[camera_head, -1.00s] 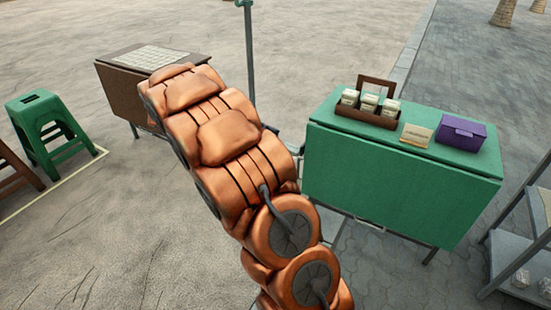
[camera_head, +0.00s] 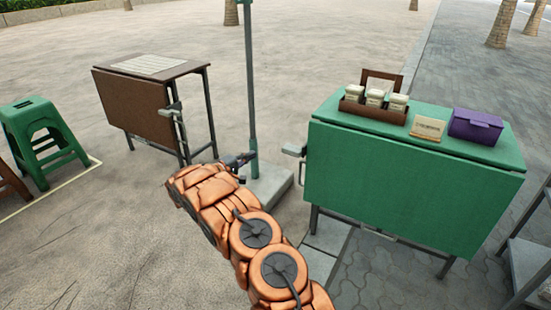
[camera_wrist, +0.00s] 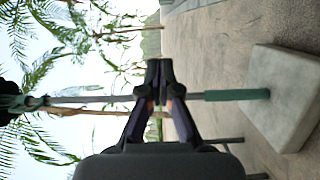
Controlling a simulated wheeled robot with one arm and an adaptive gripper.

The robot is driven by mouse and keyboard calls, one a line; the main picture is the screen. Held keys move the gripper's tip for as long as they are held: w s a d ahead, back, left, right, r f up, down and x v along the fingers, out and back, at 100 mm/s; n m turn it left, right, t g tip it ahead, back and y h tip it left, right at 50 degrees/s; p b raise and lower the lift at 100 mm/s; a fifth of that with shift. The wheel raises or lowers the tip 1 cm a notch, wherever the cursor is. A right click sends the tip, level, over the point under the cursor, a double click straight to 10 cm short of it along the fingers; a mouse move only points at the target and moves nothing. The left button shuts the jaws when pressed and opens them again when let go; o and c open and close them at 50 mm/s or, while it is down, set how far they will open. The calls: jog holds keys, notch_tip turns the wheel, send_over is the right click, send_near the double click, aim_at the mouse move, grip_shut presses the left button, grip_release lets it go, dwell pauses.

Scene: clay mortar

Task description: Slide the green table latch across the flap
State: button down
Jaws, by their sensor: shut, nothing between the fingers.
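The green table (camera_head: 430,130) stands at the right in the head view, with its green front flap (camera_head: 400,190) hanging down. A grey latch with a light handle (camera_head: 293,150) sticks out from the table's left side, near the flap's upper left edge. My gripper (camera_head: 247,157) is left of this latch and apart from it, close to the pole's lower part. In the wrist view my gripper (camera_wrist: 160,82) has its fingertips together, empty. I cannot make out the latch in the wrist view.
A green pole (camera_head: 250,80) on a pale square base (camera_head: 268,188) stands beside my gripper; the wrist view shows this base (camera_wrist: 285,97). A brown table (camera_head: 135,105) and green stool (camera_head: 42,135) are left. A jar caddy (camera_head: 373,113) and purple box (camera_head: 475,127) sit on the green table.

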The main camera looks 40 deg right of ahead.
aim_at(292, 152)
jog(key=shift+w+f, duration=0.35)
jog(key=shift+f, duration=0.25)
jog(key=s+d+b, duration=0.3)
jog(key=d+b, duration=0.1)
jog(key=d, duration=0.7)
jog(key=shift+s, duration=0.2)
dwell(0.4)
jog(key=shift+d, duration=0.1)
jog(key=shift+b, duration=0.3)
